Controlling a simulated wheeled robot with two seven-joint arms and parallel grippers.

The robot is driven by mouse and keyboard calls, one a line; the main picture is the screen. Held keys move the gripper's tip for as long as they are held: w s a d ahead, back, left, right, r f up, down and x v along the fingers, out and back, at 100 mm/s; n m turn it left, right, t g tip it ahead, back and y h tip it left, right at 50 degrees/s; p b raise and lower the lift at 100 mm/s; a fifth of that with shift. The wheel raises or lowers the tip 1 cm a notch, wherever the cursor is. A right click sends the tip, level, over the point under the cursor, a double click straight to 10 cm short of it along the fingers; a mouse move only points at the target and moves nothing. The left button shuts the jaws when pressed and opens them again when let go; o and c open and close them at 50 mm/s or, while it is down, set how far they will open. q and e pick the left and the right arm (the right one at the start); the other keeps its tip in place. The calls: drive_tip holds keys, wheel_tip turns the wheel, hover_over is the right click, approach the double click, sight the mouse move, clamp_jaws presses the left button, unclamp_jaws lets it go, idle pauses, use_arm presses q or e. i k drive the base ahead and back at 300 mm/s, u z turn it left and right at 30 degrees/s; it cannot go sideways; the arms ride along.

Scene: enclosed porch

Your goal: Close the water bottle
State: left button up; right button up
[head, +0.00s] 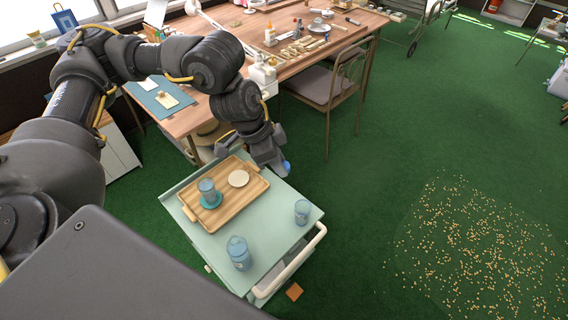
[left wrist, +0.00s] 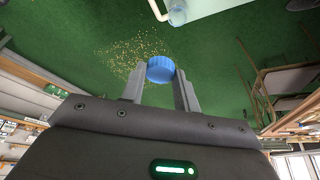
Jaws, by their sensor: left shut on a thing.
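My left gripper (head: 280,164) is shut on a round blue cap (head: 287,167), held above the far right edge of the pale green cart top (head: 222,248). The left wrist view shows the cap (left wrist: 161,69) between the two fingertips. The water bottle, which looks like the larger blue see-through vessel (head: 239,254), stands upright near the front of the cart, apart from the gripper. Its mouth is too small to make out clearly. My right gripper is not in view.
A wooden tray (head: 246,205) on the cart holds a blue cup (head: 207,190) on a teal coaster and a pale round plate (head: 239,178). A smaller blue glass (head: 302,211) stands near the cart's white handle (head: 294,262). A cluttered wooden table (head: 190,122) stands behind.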

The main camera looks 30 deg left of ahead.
sight(237, 246)
drive_tip(key=z, duration=1.3)
drive_tip(key=k, duration=1.45)
drive_tip(key=u, duration=1.35)
drive_tip(key=i, duration=0.5)
